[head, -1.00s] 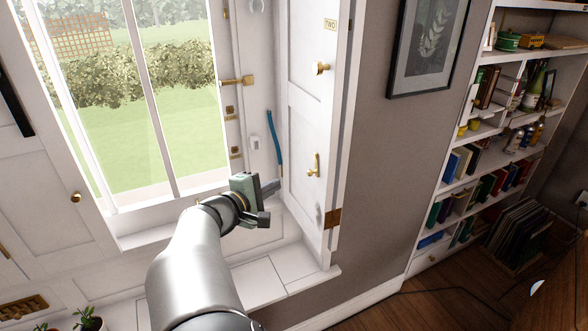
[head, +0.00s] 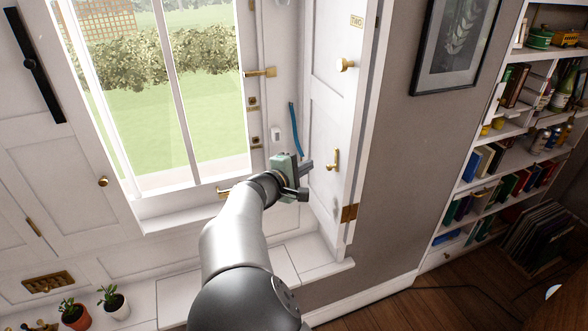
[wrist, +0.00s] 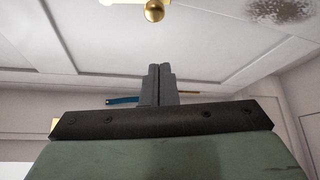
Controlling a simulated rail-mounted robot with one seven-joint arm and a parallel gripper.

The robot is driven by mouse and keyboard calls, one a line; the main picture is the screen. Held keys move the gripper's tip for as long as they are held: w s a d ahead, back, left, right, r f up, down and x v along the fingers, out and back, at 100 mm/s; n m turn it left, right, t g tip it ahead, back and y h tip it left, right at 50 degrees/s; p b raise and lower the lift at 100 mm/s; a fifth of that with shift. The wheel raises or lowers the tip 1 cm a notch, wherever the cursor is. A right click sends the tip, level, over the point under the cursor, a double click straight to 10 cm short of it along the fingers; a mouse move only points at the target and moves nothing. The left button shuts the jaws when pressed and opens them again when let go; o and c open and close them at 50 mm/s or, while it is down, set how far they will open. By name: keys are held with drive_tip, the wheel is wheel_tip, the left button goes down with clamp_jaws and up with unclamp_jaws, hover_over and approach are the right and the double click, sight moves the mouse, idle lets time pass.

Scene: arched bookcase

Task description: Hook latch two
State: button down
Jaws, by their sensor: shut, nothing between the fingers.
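A white shutter panel (head: 326,123) labelled TWO (head: 357,21) stands at the right side of the window. It carries a brass knob (head: 345,64) high up and a brass hook-like latch (head: 333,159) lower down. My gripper (head: 308,166) is shut and empty, just left of and slightly below the latch in the head view; I cannot tell whether they touch. In the wrist view the shut fingers (wrist: 158,84) point at a white panelled surface, with a brass knob (wrist: 154,10) beyond them at the top edge. The latch is not clear there.
Brass fittings (head: 253,103) and a blue strip (head: 296,130) sit in the window recess beside the panel. A brass hinge (head: 349,213) is on the panel's edge. A framed picture (head: 450,45) and bookcase (head: 457,190) are right. Potted plants (head: 114,302) stand lower left.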

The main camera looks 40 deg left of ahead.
drive_tip(key=d, duration=0.1)
drive_tip(key=d+p, duration=0.1)
drive_tip(key=d+r, duration=0.1)
drive_tip(key=shift+w+d, duration=0.25)
drive_tip(key=shift+d, duration=0.05)
drive_tip(key=shift+s+r+p, duration=0.1)
drive_tip(key=shift+p, duration=0.25)
